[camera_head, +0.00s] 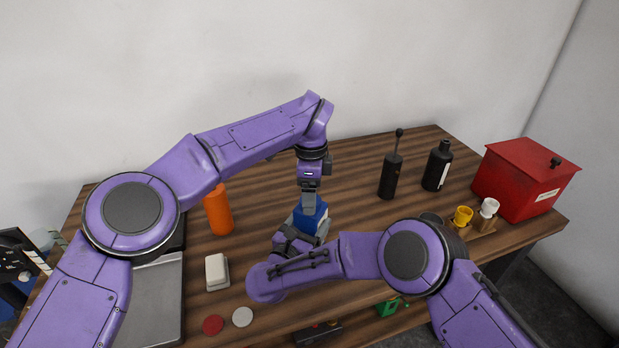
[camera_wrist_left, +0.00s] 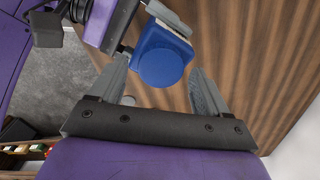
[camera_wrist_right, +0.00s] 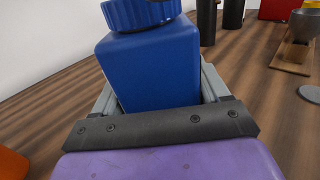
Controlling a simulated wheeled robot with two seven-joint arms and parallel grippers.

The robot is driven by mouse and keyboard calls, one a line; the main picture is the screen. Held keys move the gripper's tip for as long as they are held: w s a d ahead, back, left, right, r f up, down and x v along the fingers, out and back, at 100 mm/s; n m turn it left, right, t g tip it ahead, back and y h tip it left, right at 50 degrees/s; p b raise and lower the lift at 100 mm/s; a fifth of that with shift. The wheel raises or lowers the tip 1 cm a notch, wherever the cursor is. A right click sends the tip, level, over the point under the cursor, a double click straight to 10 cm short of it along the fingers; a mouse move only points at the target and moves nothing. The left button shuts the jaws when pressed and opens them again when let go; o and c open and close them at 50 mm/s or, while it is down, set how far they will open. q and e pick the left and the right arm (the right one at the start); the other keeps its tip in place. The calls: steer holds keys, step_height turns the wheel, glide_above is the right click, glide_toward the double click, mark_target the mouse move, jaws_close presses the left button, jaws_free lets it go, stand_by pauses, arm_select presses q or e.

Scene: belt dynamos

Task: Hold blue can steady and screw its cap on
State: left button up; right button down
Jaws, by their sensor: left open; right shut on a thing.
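The blue can (camera_head: 311,219) stands upright on the wooden table in the head view, partly hidden by my grippers. It also shows in the right wrist view (camera_wrist_right: 152,66), between the fingers of my right gripper (camera_wrist_right: 160,95), which is shut on its body. The blue ribbed cap (camera_wrist_right: 140,12) sits on top of the can; I cannot tell how tight it is. The left wrist view shows the cap (camera_wrist_left: 161,67) from above. My left gripper (camera_head: 309,198) points down over the can. Its fingers (camera_wrist_left: 160,85) are open, one on each side of the cap with gaps.
An orange cylinder (camera_head: 219,210) and a white block (camera_head: 217,272) stand to the left. Red (camera_head: 213,325) and white (camera_head: 242,317) discs lie near the front edge.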

arm_select(q)
steer(key=shift+f, duration=0.55)
steer(key=shift+c, duration=0.3)
